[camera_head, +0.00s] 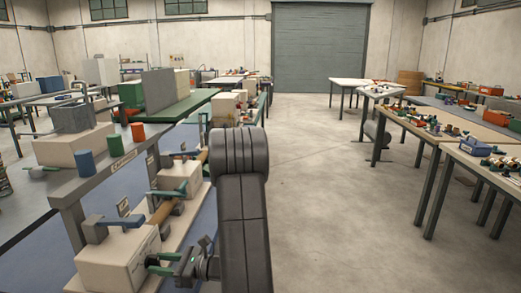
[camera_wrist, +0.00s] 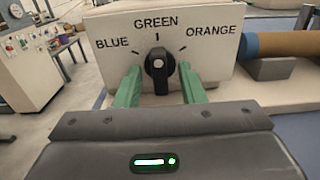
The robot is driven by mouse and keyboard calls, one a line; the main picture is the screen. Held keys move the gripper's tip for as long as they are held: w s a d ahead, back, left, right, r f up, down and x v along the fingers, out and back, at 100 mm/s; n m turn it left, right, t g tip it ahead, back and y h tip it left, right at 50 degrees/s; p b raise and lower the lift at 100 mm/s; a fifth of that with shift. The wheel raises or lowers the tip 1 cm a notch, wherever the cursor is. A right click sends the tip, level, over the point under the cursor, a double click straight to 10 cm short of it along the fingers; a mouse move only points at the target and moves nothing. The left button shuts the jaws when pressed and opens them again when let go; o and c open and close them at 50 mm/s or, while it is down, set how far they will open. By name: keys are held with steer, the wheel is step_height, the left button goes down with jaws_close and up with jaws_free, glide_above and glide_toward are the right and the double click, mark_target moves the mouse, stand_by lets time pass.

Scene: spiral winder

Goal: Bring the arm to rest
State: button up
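My gripper (camera_wrist: 160,92) shows in the wrist view with its two green fingers apart. I cannot tell whether a finger touches the panel. In the head view my gripper (camera_head: 161,265) is low beside the pale housing (camera_head: 112,262) of the winder, and the knob cannot be made out.
A brown roller (camera_wrist: 290,43) with a blue end lies right of the panel. In the head view a grey shelf (camera_head: 105,175) holds blue, green and red cylinders. A blue lever (camera_head: 120,221) tops the housing. Open floor (camera_head: 330,220) lies to the right, before cluttered tables (camera_head: 455,130).

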steer(key=shift+a+f, duration=0.1)
steer(key=shift+a, duration=0.15)
steer(key=shift+d, duration=0.15)
